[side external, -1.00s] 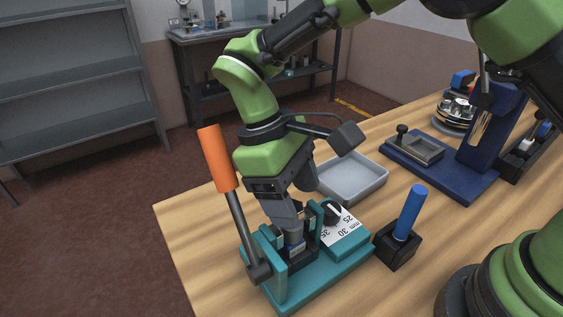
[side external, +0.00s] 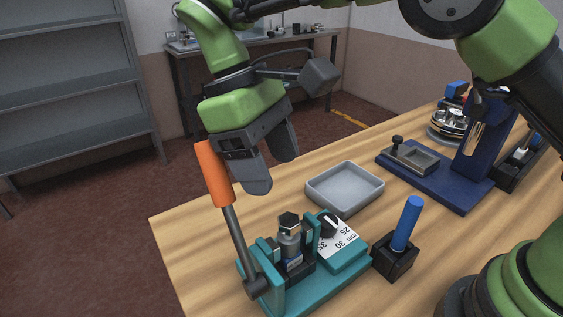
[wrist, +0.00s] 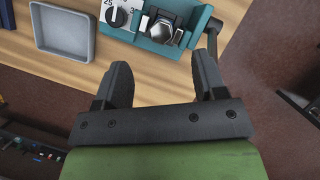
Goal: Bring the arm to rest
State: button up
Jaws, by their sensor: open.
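My gripper (side external: 272,165) is open and empty. It hangs in the air above and behind the teal fixture (side external: 338,283), apart from it. The fixture has an orange-handled lever (side external: 214,173) standing nearly upright and a white dial plate with a black knob (side external: 331,224). A small grey part with a dark hexagonal top (side external: 289,236) stands upright in the fixture's dark holder. In the wrist view my open fingers (wrist: 160,85) show nothing between them, and the hexagonal top (wrist: 161,31) lies just beyond them.
A grey tray (side external: 345,203) lies behind the fixture. A blue-handled tool in a black block (side external: 394,258) stands to its right. A dark blue press (side external: 462,186) and a black rack (side external: 512,170) are farther right. The air around my gripper looks clear, apart from the nearby orange lever.

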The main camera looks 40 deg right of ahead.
jog(key=s+d+r+m+t+y, duration=0.1)
jog(key=d+r+m+t+y, duration=0.1)
jog(key=d+r, duration=0.45)
jog(key=s+d+r+m+t+y, duration=0.2)
jog(key=s+d+m+t, duration=0.6)
jog(key=s, duration=0.6)
jog(key=shift+d+r+t, duration=0.5)
jog(key=shift+d+r, duration=0.1)
jog(key=shift+d, duration=0.55)
